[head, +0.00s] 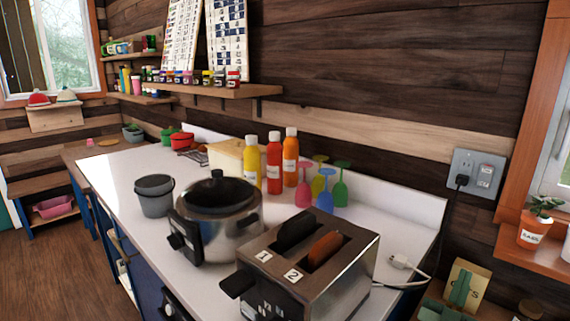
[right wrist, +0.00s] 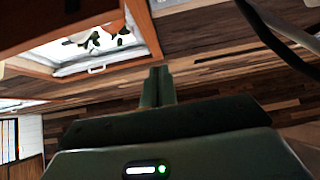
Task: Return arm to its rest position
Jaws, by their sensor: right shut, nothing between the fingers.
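My left gripper is not in either view.
A steel toaster (head: 305,262) with slices in its slots stands at the near end of the white counter (head: 130,170). A cooker (head: 217,218), sauce bottles (head: 274,162) and coloured glasses (head: 325,200) stand behind. A potted plant (head: 533,230) sits on the right windowsill.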

